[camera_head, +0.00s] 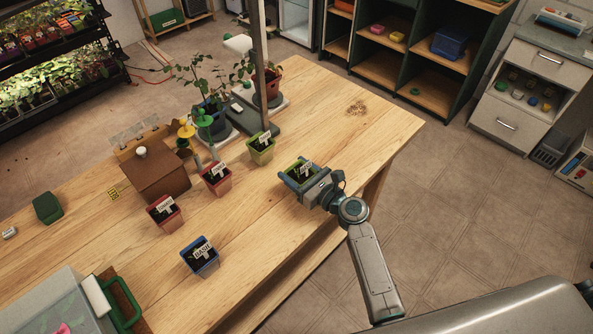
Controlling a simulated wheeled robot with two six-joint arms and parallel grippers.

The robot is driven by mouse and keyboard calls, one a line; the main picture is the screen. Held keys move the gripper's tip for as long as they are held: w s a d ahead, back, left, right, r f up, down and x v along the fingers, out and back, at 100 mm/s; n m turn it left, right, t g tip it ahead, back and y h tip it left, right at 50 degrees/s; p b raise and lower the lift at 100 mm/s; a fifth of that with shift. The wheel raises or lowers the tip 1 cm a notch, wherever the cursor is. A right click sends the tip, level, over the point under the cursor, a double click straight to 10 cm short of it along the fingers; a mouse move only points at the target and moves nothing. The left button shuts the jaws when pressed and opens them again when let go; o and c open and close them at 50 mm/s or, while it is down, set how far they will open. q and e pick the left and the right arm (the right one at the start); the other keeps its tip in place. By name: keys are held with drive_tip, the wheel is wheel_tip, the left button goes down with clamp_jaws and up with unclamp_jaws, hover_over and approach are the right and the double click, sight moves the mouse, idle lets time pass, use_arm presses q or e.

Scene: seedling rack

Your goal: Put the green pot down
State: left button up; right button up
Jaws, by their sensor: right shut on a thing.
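The green pot (289,168), with dark soil and a white label, is between the fingers of my right gripper (299,178) near the table's right front edge. The gripper is shut on it, and the fingers hide part of its side. The pot looks upright. I cannot tell whether its base touches the wooden table (350,140) or is a little above it. A second, yellow-green pot (261,152) stands apart to the left and further back. My left gripper is not in view.
Two red pots (217,184) and a blue pot (203,266) stand to the left. A brown box (158,179), potted plants and a grey post (261,60) stand further back. The tabletop is clear behind the held pot and between it and the blue pot.

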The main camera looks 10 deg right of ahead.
drive_tip(key=shift+f, duration=0.2)
drive_tip(key=o, duration=1.1)
drive_tip(key=shift+c, duration=0.2)
drive_tip(key=shift+r, duration=0.1)
drive_tip(key=shift+s+r, duration=0.1)
drive_tip(key=shift+r, duration=0.05)
drive_tip(key=b+v, duration=0.2)
drive_tip(key=v, duration=0.9)
drive_tip(key=shift+s+d+b, duration=0.2)
drive_tip(key=shift+b, duration=0.1)
drive_tip(key=shift+s+d, duration=0.1)
drive_tip(key=shift+s, duration=0.05)
